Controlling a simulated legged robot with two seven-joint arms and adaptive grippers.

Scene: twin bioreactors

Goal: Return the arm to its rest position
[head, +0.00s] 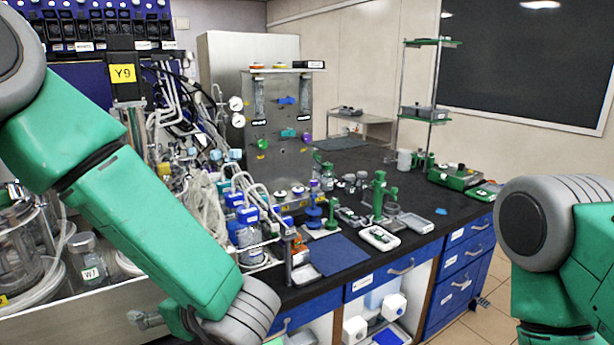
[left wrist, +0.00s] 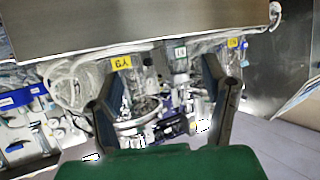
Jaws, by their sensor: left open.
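My left arm (head: 150,205) comes in from the left in the head view and slants down across the glass vessels to the bottom edge. Its gripper cannot be made out there. In the left wrist view my left gripper (left wrist: 164,82) is open, with its two dark fingers wide apart. Nothing is seen held between them; glassware and metal parts show behind the gap. My right arm (head: 560,240) is at the right edge of the head view, bent downward. Its gripper is out of view.
A black bench (head: 350,195) holds a blue mat (head: 338,255), a white tray (head: 380,238), a green stand (head: 379,196) and several small items. Tubing and a jar (head: 88,260) lie behind and below my left arm. Floor (head: 480,320) shows between the drawers and my right arm.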

